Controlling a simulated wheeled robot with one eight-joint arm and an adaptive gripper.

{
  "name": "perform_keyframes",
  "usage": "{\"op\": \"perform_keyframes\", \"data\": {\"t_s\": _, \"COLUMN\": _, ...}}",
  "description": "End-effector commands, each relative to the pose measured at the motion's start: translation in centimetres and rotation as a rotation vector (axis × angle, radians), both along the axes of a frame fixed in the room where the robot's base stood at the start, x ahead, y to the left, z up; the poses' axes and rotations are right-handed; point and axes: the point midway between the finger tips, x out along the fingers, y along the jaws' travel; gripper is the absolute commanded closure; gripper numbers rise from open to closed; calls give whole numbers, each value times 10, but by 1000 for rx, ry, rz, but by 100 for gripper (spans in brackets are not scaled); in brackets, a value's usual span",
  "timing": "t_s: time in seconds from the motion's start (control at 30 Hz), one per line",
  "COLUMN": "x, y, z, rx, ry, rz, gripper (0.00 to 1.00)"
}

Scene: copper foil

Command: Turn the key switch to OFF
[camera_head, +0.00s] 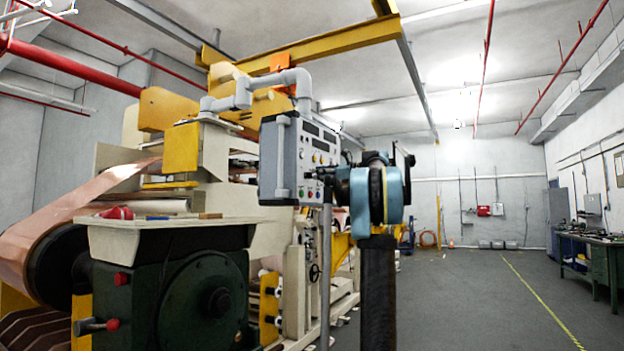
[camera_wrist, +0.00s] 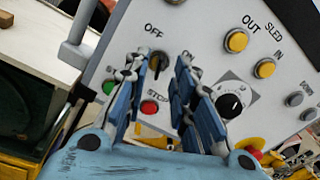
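The key switch (camera_wrist: 158,64) is a small dark key in a round metal collar on the grey control panel (camera_wrist: 205,50). The key looks roughly upright in the wrist view. My gripper (camera_wrist: 160,68) is open, with one blue finger on each side of the key in this view. I see gaps on both sides; whether the fingertips reach the key's depth I cannot tell. In the head view the control box (camera_head: 283,160) stands left of my arm, and the key cannot be made out.
A green button (camera_wrist: 109,88) and a red STOP button (camera_wrist: 150,107) sit below the key, close to the fingers. A black dial (camera_wrist: 232,104) and yellow buttons (camera_wrist: 236,41) lie to the right. Foil machinery (camera_head: 170,280) fills the left; the floor (camera_head: 470,290) at right is open.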

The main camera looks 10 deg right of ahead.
Motion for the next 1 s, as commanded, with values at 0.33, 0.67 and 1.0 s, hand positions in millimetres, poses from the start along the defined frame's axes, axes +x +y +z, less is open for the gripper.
{"op": "perform_keyframes", "data": {"t_s": 0.33, "x": 23, "y": 29, "z": 0, "rx": 0, "ry": 0, "rz": 1, "gripper": 76}}
{"op": "perform_keyframes", "data": {"t_s": 0.67, "x": 25, "y": 32, "z": 0, "rx": 0, "ry": 0, "rz": 0, "gripper": 76}}
{"op": "perform_keyframes", "data": {"t_s": 1.0, "x": 25, "y": 31, "z": 0, "rx": 0, "ry": 0, "rz": 0, "gripper": 100}}
